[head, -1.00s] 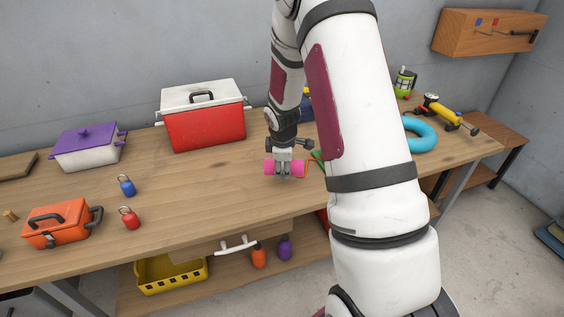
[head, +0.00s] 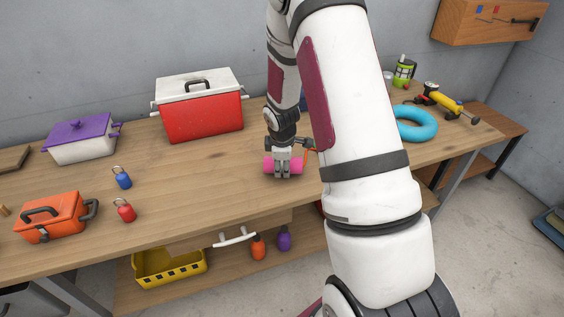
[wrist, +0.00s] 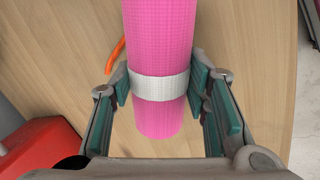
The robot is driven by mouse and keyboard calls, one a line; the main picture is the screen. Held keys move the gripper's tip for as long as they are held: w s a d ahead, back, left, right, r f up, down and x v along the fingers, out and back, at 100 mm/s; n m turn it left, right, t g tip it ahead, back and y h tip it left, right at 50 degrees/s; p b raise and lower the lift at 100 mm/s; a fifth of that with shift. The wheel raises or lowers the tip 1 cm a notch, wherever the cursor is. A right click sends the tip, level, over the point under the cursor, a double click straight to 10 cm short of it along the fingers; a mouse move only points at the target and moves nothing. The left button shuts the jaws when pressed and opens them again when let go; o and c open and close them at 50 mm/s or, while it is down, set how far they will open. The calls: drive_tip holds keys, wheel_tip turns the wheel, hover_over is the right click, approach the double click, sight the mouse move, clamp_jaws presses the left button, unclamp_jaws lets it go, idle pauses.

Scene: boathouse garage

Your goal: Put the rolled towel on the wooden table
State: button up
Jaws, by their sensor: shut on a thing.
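The rolled towel (head: 270,166) is a bright pink cylinder on or just above the right-middle part of the wooden workbench (head: 200,195). In the wrist view the towel (wrist: 160,40) runs away between the fingers, with a white band around it. My gripper (head: 283,164) points down and is shut on the towel. In the wrist view my gripper (wrist: 160,88) has its green pads on both sides of the white band. I cannot tell whether the towel touches the bench top. A lower brown wooden table (head: 503,128) stands beyond the bench's right end.
A red cooler (head: 202,118), a purple-lidded pot (head: 82,145), an orange toolbox (head: 50,220) and blue and red padlock-like items (head: 122,180) stand to the left. A turquoise ring (head: 415,123) and a yellow tool (head: 443,101) lie at right. The front middle of the bench is clear.

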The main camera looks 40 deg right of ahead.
drive_tip(key=shift+f, duration=0.3)
drive_tip(key=shift+f, duration=0.25)
idle(0.4)
drive_tip(key=o, duration=1.3)
drive_tip(key=v, duration=1.2)
drive_tip(key=shift+c, duration=0.6)
clamp_jaws()
